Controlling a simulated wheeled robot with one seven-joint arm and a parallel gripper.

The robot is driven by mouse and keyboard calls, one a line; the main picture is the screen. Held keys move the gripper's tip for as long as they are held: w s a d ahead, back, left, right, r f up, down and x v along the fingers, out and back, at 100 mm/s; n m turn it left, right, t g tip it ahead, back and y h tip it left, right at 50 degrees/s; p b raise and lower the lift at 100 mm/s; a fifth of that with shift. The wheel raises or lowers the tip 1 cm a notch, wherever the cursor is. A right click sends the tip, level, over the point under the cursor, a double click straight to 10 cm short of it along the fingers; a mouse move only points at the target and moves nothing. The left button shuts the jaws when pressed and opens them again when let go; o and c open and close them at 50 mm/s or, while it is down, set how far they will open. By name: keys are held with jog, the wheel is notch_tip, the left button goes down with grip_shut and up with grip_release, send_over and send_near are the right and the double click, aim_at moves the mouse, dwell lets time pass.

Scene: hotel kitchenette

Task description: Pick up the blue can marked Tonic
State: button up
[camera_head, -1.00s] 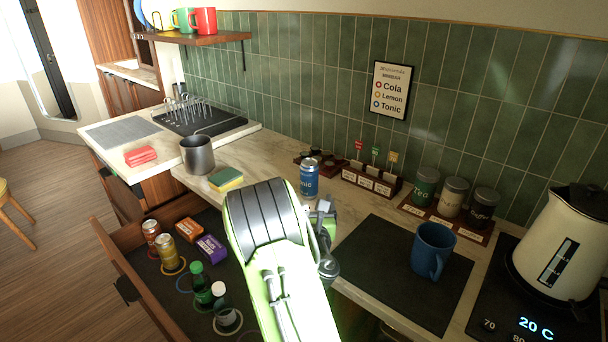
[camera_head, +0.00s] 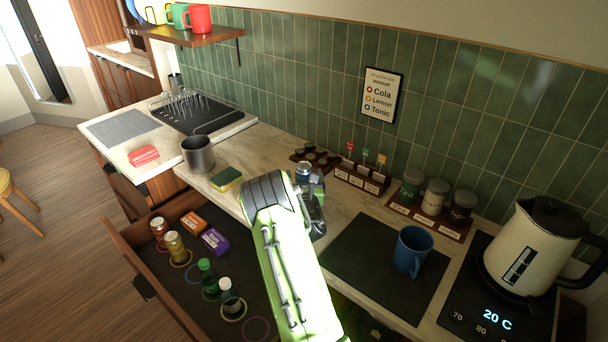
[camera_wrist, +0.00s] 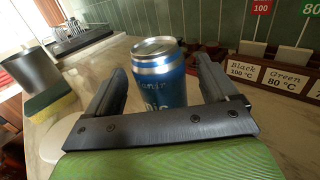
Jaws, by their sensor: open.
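The blue can marked Tonic (camera_wrist: 158,82) stands upright on the marble counter, its silver top showing. In the wrist view my gripper (camera_wrist: 155,88) is open, with one dark finger on each side of the can. I cannot tell whether either finger touches it. In the head view only the upper part of the can (camera_head: 303,172) shows above my arm. My gripper (camera_head: 314,190) is beside it there, partly hidden by my wrist.
A metal cup (camera_head: 198,155) and a yellow-green sponge (camera_head: 226,180) are left of the can. A tea rack (camera_head: 360,178) stands close on the right. A blue mug (camera_head: 412,251) is on the dark mat. The open drawer (camera_head: 150,262) holds cans, bottles and boxes.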

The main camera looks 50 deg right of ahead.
jog(key=c, duration=1.4)
jog(key=shift+o, duration=0.2)
notch_tip(320, 180, up, 10)
jog(key=p, duration=0.5)
